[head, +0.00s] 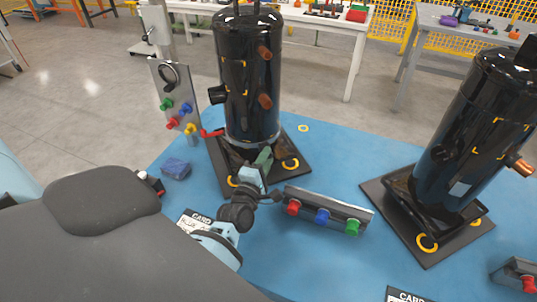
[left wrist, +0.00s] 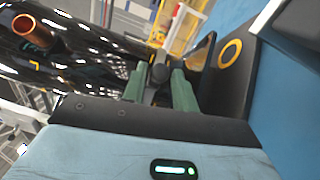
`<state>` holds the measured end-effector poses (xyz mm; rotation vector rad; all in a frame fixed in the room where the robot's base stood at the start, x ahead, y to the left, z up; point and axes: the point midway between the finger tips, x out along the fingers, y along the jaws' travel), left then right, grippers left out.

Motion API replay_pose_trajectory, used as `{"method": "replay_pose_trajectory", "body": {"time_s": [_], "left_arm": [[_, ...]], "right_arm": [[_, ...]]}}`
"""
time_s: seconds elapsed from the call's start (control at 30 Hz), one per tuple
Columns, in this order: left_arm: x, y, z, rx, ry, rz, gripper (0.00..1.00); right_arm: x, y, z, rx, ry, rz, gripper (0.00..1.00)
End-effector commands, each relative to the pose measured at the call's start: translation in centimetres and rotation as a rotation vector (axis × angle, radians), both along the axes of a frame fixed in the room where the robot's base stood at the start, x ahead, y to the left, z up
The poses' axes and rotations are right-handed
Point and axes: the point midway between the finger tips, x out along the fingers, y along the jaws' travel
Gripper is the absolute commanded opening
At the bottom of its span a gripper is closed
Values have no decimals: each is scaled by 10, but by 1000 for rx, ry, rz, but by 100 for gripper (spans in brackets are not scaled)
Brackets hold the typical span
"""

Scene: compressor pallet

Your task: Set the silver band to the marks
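The near black compressor (head: 246,85) stands upright on a dark square base plate. A thin silver band (head: 243,140) runs around its lower end, and a red handle (head: 212,133) sticks out to the left there. Orange corner marks (head: 243,92) show higher on its side. My left gripper (head: 264,157) is low at the front of this compressor, just below the band. The band is not clear there. My right gripper is out of view.
A second black compressor (head: 474,140) stands at right. A rail with red, blue and green caps (head: 327,213) lies right of my left gripper.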

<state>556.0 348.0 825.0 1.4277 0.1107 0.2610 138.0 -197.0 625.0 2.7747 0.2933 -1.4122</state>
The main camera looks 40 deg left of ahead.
Motion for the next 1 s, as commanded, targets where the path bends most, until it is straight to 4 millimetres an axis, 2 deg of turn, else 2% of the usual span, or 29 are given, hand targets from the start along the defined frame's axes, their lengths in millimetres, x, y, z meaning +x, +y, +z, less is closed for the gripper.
{"method": "replay_pose_trajectory", "body": {"time_s": [0.2, 0.4, 1.0], "left_arm": [[-35, -9, -4, 1, 2, 0, 28], [-51, -13, -4, 0, 0, 0, 28], [-53, -14, -4, 0, -1, 0, 28]], "right_arm": [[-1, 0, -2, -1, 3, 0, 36], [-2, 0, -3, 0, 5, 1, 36], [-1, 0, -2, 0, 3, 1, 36]]}}
